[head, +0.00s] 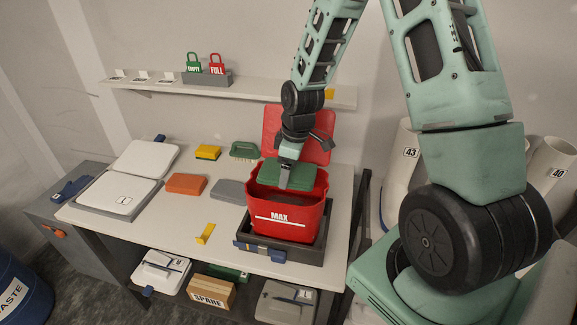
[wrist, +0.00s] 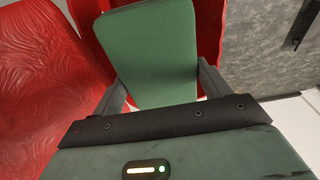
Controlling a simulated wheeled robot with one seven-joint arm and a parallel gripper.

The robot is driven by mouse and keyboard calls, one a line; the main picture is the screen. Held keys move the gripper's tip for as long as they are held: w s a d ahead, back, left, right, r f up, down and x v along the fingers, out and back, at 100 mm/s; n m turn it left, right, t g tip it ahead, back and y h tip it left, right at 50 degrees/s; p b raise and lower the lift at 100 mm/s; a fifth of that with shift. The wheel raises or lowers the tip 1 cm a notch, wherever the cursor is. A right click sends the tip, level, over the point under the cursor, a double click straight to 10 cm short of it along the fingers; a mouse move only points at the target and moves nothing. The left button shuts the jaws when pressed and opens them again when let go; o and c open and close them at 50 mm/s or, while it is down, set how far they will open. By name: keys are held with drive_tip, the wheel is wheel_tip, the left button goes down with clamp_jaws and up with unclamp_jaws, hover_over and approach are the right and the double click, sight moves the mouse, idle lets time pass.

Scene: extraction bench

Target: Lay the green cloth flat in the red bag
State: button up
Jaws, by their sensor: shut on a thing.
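The green cloth (head: 278,175) is a flat, folded-looking pad at the mouth of the red bag (head: 283,213). The bag is an open red bin marked MAX, standing in a dark tray. My gripper (head: 290,180) is above the bag, pointing down, shut on the cloth. In the wrist view the cloth (wrist: 150,55) lies between the two fingers (wrist: 158,88), with red bag wall (wrist: 208,30) behind it. The bag's floor is hidden by the cloth and the front wall.
A red lid (head: 312,133) stands up behind the bag. Orange (head: 186,184), grey (head: 229,191) and yellow (head: 208,152) pads and a green-handled brush (head: 244,150) lie left of it. A shelf (head: 150,84) with padlocks is on the wall.

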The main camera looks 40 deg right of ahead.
drive_tip(key=shift+f, duration=0.35)
drive_tip(key=o, duration=1)
drive_tip(key=shift+r, duration=0.1)
drive_tip(key=r+b, duration=0.1)
drive_tip(key=r, duration=0.4)
drive_tip(key=s+d+r+b, duration=0.1)
drive_tip(key=r, duration=0.5)
drive_tip(key=s+r+b, duration=0.1)
drive_tip(key=r, duration=0.5)
drive_tip(key=shift+d+b, duration=0.3)
drive_tip(key=shift+b, duration=0.05)
